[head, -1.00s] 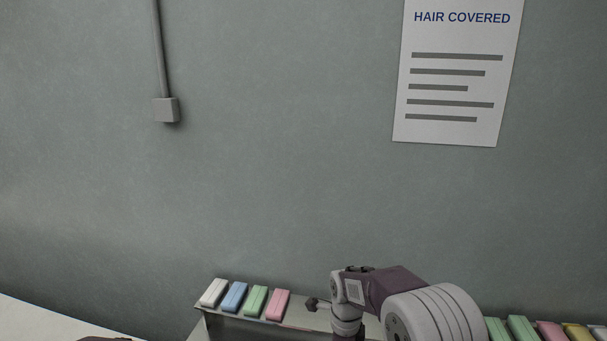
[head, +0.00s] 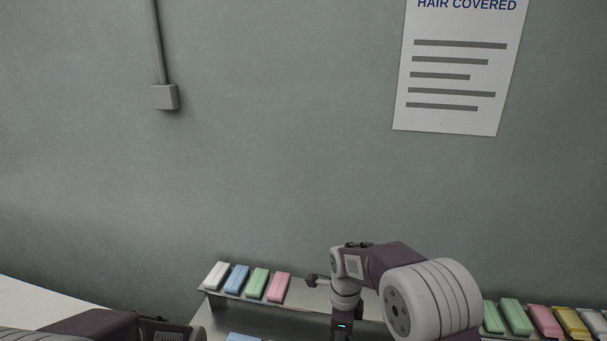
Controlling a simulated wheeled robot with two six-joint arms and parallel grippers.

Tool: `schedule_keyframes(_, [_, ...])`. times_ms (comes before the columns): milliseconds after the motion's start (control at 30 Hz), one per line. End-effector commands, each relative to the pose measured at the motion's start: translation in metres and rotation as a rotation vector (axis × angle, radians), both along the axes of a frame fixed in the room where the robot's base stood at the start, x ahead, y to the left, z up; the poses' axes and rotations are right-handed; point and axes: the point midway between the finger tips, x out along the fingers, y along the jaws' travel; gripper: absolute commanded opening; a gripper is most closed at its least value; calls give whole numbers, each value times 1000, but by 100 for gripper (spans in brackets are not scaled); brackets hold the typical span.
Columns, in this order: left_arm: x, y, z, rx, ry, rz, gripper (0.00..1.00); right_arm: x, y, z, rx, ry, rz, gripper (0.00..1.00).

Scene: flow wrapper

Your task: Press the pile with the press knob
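No press knob that I can identify and no pile show in the head view. A small dark-ended part (head: 315,281) sticks out to the left of my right wrist; I cannot tell what it is. My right arm reaches in from the lower right, and its wrist points down over the shelf. The dark body of my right gripper (head: 341,329) shows at the bottom edge, but its fingers are cut off below. My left arm shows only in part at the lower left, and its gripper fingers are out of view.
A metal shelf (head: 301,308) carries white, blue, green and pink bars on its left part. Several more coloured bars (head: 545,320) lie at the right. A blue piece (head: 242,337) shows at the bottom edge. Behind is a grey-green wall with a sign (head: 458,75) and conduit box (head: 165,97).

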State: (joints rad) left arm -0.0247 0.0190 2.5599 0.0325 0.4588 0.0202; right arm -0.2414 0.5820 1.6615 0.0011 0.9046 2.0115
Motion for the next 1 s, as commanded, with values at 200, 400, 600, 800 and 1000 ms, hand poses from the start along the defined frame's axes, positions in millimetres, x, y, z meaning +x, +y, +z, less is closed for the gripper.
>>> schedule_keyframes(200, [0, 0, 31, 0, 0, 0, 36, 1, 0, 35, 0, -4, 0, 0])
schedule_keyframes(400, [0, 0, 54, 0, 0, 0, 36, 1, 0, 60, 0, -5, 0, 0])
schedule_keyframes(600, [0, 0, 76, 0, 0, 0, 36, 2, 0, 85, 1, -6, 0, 0])
schedule_keyframes(800, [0, 0, 98, 0, 0, 0, 36, 2, 0, 109, 1, -7, 0, 0])
schedule_keyframes(1000, [0, 0, 110, 0, 0, 0, 36, 2, 0, 124, 1, -6, 0, 0])
